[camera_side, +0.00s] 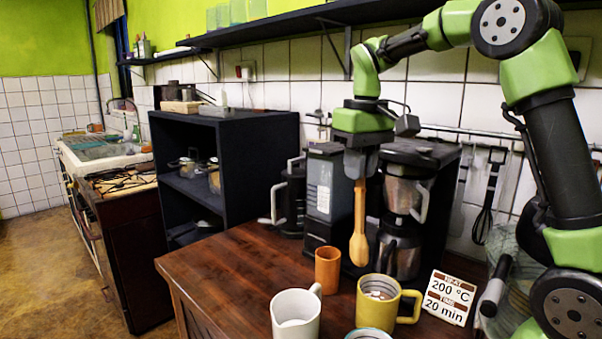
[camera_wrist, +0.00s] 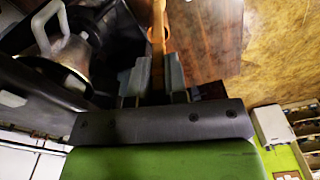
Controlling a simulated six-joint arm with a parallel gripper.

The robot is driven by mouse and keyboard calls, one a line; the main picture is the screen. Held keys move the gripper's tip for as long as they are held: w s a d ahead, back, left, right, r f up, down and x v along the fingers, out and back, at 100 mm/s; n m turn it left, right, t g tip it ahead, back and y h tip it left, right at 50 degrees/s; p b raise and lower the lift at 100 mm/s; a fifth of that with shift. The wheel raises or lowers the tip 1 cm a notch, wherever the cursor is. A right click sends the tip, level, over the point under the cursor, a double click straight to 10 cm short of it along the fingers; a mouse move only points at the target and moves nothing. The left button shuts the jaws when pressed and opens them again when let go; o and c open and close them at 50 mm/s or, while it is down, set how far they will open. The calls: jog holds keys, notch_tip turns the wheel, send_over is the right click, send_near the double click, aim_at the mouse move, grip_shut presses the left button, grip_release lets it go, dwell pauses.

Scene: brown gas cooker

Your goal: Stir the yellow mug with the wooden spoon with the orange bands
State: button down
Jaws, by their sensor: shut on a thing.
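My gripper (camera_side: 361,170) is shut on the handle of the wooden spoon (camera_side: 358,247), which hangs bowl down, nearly upright. The spoon's orange bands cannot be made out. In the wrist view the spoon (camera_wrist: 157,30) runs up from between the fingers of my gripper (camera_wrist: 157,78). The yellow mug (camera_side: 376,316) stands on the wooden counter near the front, its handle to the right. In the side view the spoon's bowl appears above and slightly left of the mug, apart from it. The mug holds something that I cannot make out.
An orange cup (camera_side: 328,270) and a white mug (camera_side: 295,318) stand left of the yellow mug. Another vessel (camera_side: 368,335) is cut off at the front edge. A sign (camera_side: 450,298) stands at the right. Dark coffee machines (camera_side: 403,245) stand behind the spoon.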

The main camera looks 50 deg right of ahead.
jog(key=s+d+f, duration=0.2)
jog(key=s+f, duration=0.1)
jog(key=f, duration=1)
jog(key=shift+s+d, duration=0.2)
dwell(0.5)
jog(key=shift+f, duration=0.1)
jog(key=shift+s, duration=0.15)
